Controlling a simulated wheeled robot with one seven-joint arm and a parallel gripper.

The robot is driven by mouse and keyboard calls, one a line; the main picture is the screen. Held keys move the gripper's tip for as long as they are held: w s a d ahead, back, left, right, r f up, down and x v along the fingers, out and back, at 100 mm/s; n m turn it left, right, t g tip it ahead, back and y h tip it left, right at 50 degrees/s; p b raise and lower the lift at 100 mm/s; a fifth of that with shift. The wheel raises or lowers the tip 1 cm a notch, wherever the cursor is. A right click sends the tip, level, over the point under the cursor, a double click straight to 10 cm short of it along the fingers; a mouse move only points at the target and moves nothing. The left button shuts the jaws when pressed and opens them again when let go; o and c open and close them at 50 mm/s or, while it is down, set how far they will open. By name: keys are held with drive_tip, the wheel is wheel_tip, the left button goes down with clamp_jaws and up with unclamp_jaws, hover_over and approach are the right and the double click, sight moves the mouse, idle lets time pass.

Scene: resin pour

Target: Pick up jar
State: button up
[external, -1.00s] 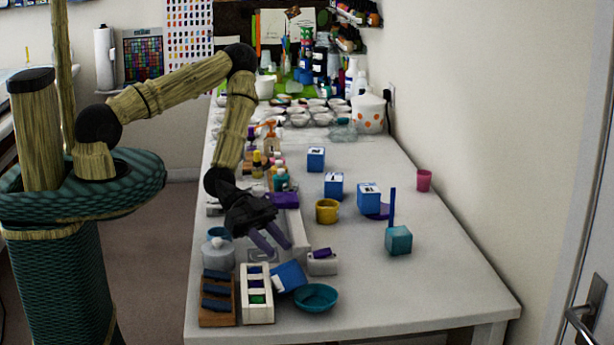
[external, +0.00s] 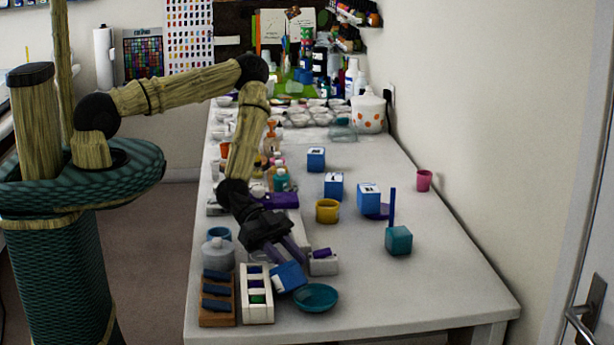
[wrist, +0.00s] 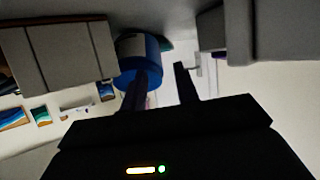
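No thing is marked as the jar. The likeliest is a blue container (external: 288,277) by the front left of the table, leaning against the white slotted rack. In the wrist view a blue, rounded container (wrist: 151,56) with a pale label shows just beyond the left fingertip; it may be the same one. A clear jar-like bottle with a white top (external: 217,254) stands left of my gripper (external: 291,259). My gripper points down over the front left, its dark purple fingers apart with nothing between them. In the wrist view the gripper (wrist: 160,72) is open. Contact with the blue container cannot be told.
The white slotted rack (external: 257,307) and a wooden rack (external: 217,311) stand close by at left. A teal bowl (external: 316,298) is right of the blue container, and a small white box (external: 323,266) is behind it. The table's right front is clear.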

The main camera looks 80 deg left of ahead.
clamp_jaws()
wheel_tip(320, 180, up, 10)
drive_tip(key=b, duration=0.2)
idle(0.7)
idle(0.4)
